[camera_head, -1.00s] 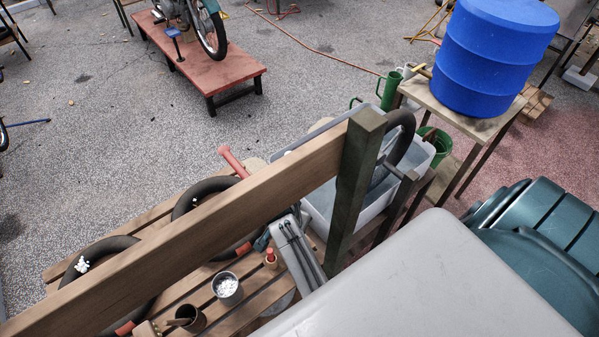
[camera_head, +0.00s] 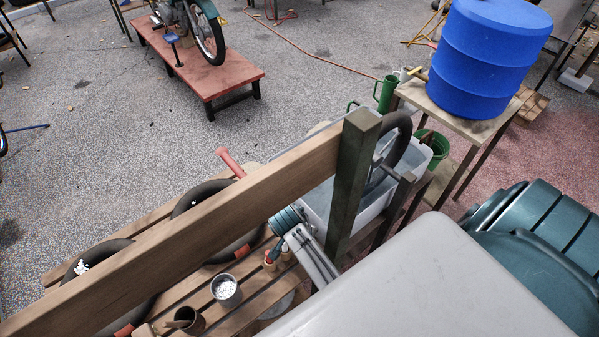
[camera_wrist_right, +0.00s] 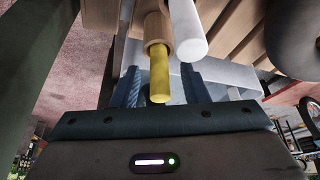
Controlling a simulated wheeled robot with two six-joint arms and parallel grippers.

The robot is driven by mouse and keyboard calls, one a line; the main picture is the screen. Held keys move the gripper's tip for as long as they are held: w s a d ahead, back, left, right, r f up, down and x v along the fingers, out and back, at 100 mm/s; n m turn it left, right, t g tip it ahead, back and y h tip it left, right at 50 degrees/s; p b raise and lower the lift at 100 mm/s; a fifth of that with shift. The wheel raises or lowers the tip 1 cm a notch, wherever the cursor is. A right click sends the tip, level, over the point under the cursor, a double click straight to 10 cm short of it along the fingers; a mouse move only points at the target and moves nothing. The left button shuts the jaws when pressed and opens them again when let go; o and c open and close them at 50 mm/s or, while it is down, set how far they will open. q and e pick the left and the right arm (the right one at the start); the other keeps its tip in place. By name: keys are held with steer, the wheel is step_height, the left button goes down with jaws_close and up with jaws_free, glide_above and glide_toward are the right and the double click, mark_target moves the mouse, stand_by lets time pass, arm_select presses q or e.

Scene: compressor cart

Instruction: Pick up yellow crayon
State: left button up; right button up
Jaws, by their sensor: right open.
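The yellow crayon (camera_wrist_right: 159,72) shows in the right wrist view. One end is inside or against a tan wooden piece (camera_wrist_right: 157,30), and the free end points toward my gripper. My right gripper (camera_wrist_right: 160,84) is open, with one blue finger on each side of the crayon. A gap shows on both sides, so it does not look gripped. A white rod (camera_wrist_right: 187,30) lies just right of the crayon. In the head view my right gripper (camera_head: 275,250) is low over the slatted bench (camera_head: 250,300), beside small red and tan pieces; the crayon cannot be made out there. My left gripper is not in view.
A long wooden rail (camera_head: 210,215) and a dark post (camera_head: 352,175) stand beside my right arm. A metal cup of white bits (camera_head: 227,290) and a brown pot (camera_head: 185,320) stand on the bench. A grey tub (camera_head: 320,197) lies behind the post.

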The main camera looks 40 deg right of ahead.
jaws_close()
